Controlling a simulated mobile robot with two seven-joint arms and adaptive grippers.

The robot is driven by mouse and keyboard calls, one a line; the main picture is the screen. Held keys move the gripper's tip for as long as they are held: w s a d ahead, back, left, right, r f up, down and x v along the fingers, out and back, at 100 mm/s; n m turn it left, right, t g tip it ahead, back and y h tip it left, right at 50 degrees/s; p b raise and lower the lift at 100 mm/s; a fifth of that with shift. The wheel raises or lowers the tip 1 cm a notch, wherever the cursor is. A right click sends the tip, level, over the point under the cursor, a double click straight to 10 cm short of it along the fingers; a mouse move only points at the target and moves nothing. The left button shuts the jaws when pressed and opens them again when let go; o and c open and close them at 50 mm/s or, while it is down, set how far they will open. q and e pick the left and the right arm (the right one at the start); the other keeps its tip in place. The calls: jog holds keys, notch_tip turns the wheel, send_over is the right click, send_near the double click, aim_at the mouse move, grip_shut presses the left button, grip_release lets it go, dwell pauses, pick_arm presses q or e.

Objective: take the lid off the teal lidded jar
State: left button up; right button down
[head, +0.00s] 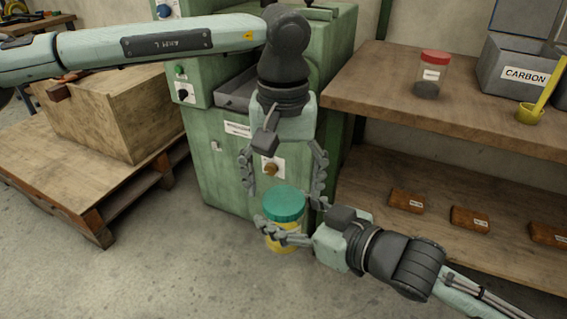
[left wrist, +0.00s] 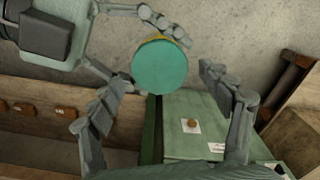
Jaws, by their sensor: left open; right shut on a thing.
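The jar (head: 284,246) has a yellow body and a teal lid (head: 285,205), which sits on top of it. The jar is upright, in front of the green machine. My right gripper (head: 268,232) is shut around the jar's body below the lid. My left gripper (head: 283,192) points down from above, open, with its fingers spread to either side of the lid and apart from it. In the left wrist view, the round lid top (left wrist: 160,66) lies between and just beyond the open fingers, and hides most of the jar body.
A green machine (head: 225,170) stands close behind the jar. At right, a wooden shelf (head: 390,100) holds a red-lidded clear jar (head: 431,75) and a grey CARBON box (head: 510,75); brown blocks (head: 407,200) lie on the lower board. A wooden crate (head: 120,115) rests on a pallet at left.

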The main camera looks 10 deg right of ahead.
pick_arm(q)
jog(key=shift+f, duration=0.85)
jog(key=shift+c, duration=0.3)
